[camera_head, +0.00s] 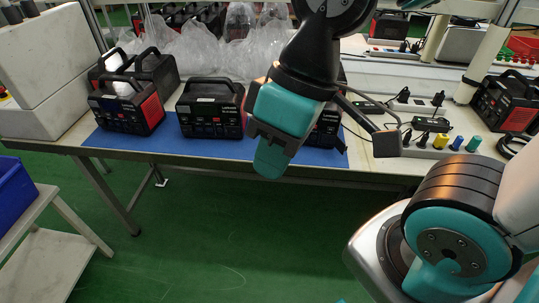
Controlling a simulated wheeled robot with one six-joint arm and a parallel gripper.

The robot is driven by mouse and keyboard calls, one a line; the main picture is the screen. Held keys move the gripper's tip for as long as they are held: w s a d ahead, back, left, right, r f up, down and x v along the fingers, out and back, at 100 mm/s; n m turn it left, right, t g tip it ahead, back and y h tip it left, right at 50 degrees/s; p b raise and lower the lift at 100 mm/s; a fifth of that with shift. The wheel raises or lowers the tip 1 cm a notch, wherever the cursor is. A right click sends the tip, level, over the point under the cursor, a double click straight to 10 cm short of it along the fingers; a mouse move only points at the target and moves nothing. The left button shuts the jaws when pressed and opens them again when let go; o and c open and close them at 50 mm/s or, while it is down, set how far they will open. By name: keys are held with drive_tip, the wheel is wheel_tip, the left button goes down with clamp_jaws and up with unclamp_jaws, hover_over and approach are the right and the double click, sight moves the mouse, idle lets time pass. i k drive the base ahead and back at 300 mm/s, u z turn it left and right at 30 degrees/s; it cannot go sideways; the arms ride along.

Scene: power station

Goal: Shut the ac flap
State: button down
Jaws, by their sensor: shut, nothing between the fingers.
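Several black power stations with red sides stand on the blue mat (173,143). One is at the left (125,108), one in the middle (208,109). A third (328,134) is mostly hidden behind my gripper and wrist. My gripper (269,165) is shut and empty, its teal fingers pointing down in front of the third station, near the mat's front edge. I cannot tell whether it touches that station. No ac flap can be made out: the fronts are small and dark, and the third one is largely covered.
Clear plastic bags (195,50) lie behind the stations. White foam boxes (45,70) stand at the table's left end. Sockets with coloured plugs (457,144) and another power station (507,103) are at the right. A blue bin (15,195) sits at the left. The green floor in front is clear.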

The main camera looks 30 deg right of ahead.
sight(339, 145)
drive_tip(key=u, duration=2.15)
drive_tip(key=k, duration=2.6)
drive_tip(key=z, duration=0.85)
drive_tip(key=i, duration=0.95)
drive_tip(key=z, duration=0.2)
